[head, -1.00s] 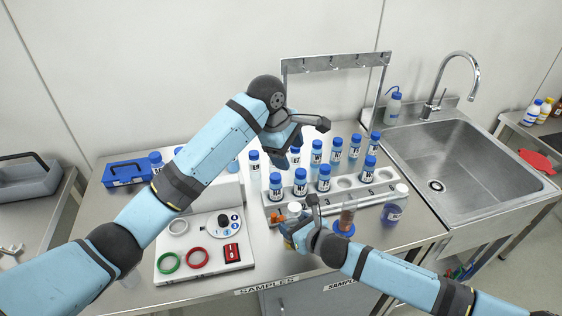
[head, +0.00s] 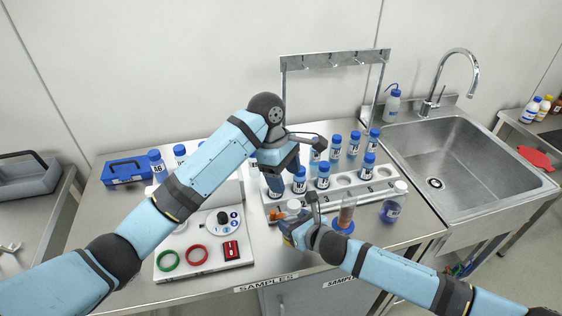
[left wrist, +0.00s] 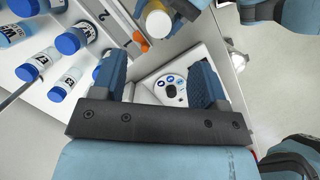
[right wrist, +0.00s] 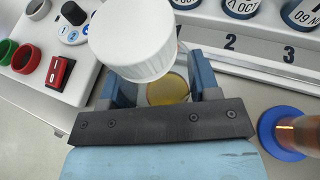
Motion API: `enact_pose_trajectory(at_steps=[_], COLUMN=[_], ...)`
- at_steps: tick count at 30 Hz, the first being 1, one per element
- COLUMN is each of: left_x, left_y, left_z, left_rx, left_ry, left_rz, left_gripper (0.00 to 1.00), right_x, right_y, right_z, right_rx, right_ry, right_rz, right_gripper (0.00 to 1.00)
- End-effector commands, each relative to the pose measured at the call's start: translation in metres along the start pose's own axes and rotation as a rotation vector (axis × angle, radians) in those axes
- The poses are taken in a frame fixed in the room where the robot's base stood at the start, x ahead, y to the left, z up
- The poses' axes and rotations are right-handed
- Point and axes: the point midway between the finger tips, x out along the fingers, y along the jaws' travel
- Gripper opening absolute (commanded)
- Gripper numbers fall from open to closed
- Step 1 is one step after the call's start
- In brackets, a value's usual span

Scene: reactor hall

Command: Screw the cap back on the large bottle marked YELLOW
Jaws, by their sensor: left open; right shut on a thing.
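The bottle with yellow contents (right wrist: 168,92) stands between the fingers of my right gripper (head: 292,228), which is shut on it. A white ribbed cap (right wrist: 132,38) is at its top in the right wrist view. The cap also shows in the head view (head: 294,206). I cannot tell whether it is threaded on or only resting. The bottle's label is hidden. Part of the bottle shows at the top edge of the left wrist view (left wrist: 159,23). My left gripper (left wrist: 160,72) is open and empty. In the head view it is above and behind the bottle, apart from it.
A rack (head: 345,183) with several blue-capped bottles stands behind my right gripper. A control panel (head: 205,262) with a knob and coloured rings is at left. A brown-filled tube on a blue base (head: 346,213) and a white-capped jar (head: 391,211) stand at right. The sink (head: 465,155) lies beyond.

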Motion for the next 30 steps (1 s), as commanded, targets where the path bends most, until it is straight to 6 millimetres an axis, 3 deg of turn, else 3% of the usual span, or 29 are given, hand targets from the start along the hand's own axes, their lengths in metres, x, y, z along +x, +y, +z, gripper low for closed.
enact_pose_trajectory(at_steps=[6, 12, 26, 30], left_x=[0.043, 0.069, 0.078, 0.078], left_y=[-0.001, 0.0, 0.0, 0.0], left_z=[-0.001, -0.001, 0.0, 0.0], left_rx=[-0.001, 0.0, 0.001, 0.001], left_ry=[0.002, 0.002, 0.001, 0.001], left_rz=[-0.003, -0.001, 0.001, 0.001], left_gripper=[0.67, 0.67, 0.67, 0.35], right_x=[0.0, 0.0, 0.0, 0.0], right_y=[0.0, 0.0, 0.0, 0.0], right_z=[0.0, 0.0, 0.0, 0.0], right_rx=[0.0, 0.0, 0.0, 0.0], right_ry=[0.0, 0.0, 0.0, 0.0], right_rz=[0.0, 0.0, 0.0, 0.0], right_gripper=[0.0, 0.0, 0.0, 0.0])
